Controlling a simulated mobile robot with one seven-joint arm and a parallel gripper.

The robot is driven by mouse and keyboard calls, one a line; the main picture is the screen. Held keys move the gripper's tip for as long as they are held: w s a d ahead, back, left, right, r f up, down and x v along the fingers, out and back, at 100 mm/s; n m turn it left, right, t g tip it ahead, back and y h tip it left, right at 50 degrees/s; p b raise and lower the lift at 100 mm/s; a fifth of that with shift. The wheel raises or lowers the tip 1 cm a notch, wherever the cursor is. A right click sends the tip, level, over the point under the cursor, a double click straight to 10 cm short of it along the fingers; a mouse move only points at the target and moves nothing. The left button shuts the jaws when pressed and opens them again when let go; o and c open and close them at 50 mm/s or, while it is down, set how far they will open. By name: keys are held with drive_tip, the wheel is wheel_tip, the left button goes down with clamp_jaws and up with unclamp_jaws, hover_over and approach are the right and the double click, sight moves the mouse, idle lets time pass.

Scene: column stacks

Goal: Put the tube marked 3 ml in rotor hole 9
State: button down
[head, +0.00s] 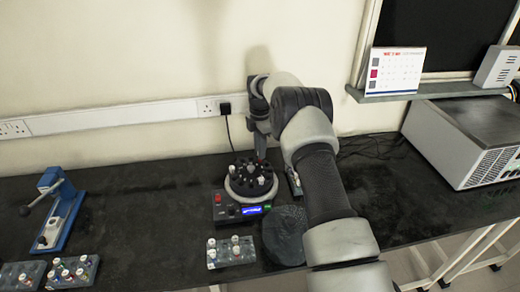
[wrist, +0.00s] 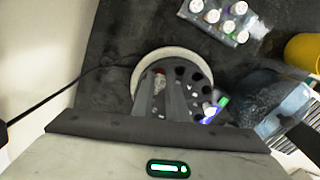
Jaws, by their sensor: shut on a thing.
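The centrifuge (head: 242,212) stands on the dark bench, with its dark round rotor (head: 238,172) open on top. In the wrist view the rotor (wrist: 199,77) lies under my fingers and shows several dark holes. A pale tube (wrist: 209,109) stands in the rotor near the display side. My gripper (wrist: 161,90) is over the rotor, shut on a tube with a reddish part (wrist: 160,80). The marking on the held tube cannot be read, and whether its lower end is in a hole cannot be told. Hole numbers are too small to read.
A rack with several capped tubes (head: 231,252) stands in front of the centrifuge. More racks (head: 72,271) and a blue press (head: 58,212) are at left. A dark round lid (head: 285,235) lies right of the front rack. A grey box (head: 470,140) is at right.

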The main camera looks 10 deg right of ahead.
drive_tip(key=shift+f+b, duration=0.35)
drive_tip(key=shift+f, duration=0.35)
drive_tip(key=c, duration=1.4)
unclamp_jaws()
drive_tip(key=shift+o, duration=0.2)
drive_tip(key=shift+r+p, duration=1.55)
drive_tip(key=shift+r, duration=1.45)
